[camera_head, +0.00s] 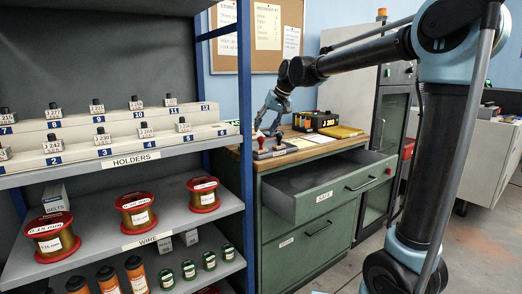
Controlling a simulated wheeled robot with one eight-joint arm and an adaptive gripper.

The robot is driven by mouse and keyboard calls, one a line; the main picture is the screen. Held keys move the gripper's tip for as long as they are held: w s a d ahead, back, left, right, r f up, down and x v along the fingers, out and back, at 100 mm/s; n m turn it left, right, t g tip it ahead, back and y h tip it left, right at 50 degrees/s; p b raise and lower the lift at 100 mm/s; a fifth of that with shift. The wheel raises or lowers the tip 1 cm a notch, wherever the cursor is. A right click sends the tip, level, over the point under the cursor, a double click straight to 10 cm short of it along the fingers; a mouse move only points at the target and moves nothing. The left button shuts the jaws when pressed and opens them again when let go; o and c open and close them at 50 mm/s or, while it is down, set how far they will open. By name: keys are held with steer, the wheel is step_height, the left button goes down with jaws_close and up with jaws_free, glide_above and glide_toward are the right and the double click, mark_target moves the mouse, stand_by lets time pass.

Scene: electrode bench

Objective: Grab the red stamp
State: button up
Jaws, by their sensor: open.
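The red stamp (261,141) stands on the wooden top of the green cabinet, at its left end, over a dark pad or base. It is small in view and partly behind the shelf post's side of the picture. My gripper (266,129) is open and points down just above the stamp, with its fingertips close to the red handle. Whether the fingers touch it or straddle it cannot be told at this size. Nothing shows held between the fingers.
The green cabinet (314,222) has its top drawer (345,180) pulled out, empty where visible. A black-and-yellow box (315,121) and a yellow folder (341,131) lie right of the stamp. The blue shelf post (246,110) stands close at left, beside shelves of spools and holders.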

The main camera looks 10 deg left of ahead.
mark_target(261, 145)
steer(key=shift+d+x, duration=0.2)
steer(key=shift+x, duration=1.5)
steer(key=shift+d+x, duration=0.15)
steer(key=shift+x, duration=1.5)
steer(key=shift+f, duration=0.15)
steer(key=c, duration=1.1)
